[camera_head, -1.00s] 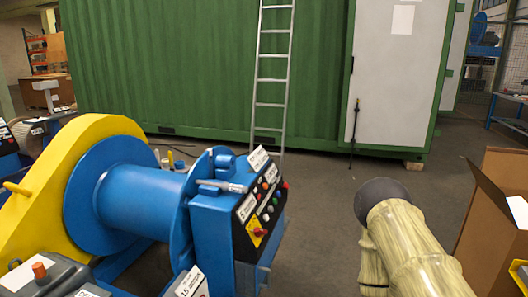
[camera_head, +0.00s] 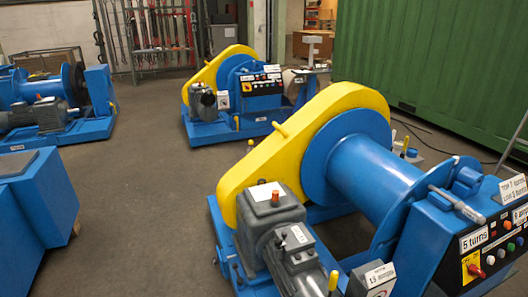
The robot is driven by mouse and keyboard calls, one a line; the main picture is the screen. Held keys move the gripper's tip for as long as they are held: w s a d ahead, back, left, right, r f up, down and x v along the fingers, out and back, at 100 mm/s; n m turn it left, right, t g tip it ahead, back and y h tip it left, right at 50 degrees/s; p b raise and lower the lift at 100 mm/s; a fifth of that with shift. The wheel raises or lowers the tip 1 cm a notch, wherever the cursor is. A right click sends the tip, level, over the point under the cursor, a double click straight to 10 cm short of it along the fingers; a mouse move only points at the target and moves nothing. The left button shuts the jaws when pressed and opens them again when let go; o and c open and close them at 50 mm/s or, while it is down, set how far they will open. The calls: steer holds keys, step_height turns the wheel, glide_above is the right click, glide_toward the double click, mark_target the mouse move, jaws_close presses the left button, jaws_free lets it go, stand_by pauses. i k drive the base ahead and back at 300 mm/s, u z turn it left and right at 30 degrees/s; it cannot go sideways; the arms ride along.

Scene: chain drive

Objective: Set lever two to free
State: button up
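A large winch stands close at the right, with a yellow chain guard (camera_head: 250,178), a blue drum (camera_head: 375,175) and a grey motor (camera_head: 285,240). A yellow peg-like handle (camera_head: 281,129) sticks out of the guard. A small yellow-tipped lever (camera_head: 333,281) stands at the bottom beside the motor. A grey-handled lever (camera_head: 457,205) lies on top of the control box (camera_head: 430,235). I cannot read which of these is lever two or its position. My gripper is not in view.
A second winch (camera_head: 240,85) with a yellow guard stands farther back, and a third (camera_head: 50,100) at the far left. A blue block (camera_head: 30,210) is at the near left. A green container (camera_head: 430,60) stands behind. The grey floor (camera_head: 130,190) between them is clear.

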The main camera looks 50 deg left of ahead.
mark_target(240, 279)
steer(key=u, duration=2.3)
steer(key=k, duration=1.05)
steer(key=z, duration=0.3)
steer(key=i, duration=1.6)
steer(key=u, duration=0.9)
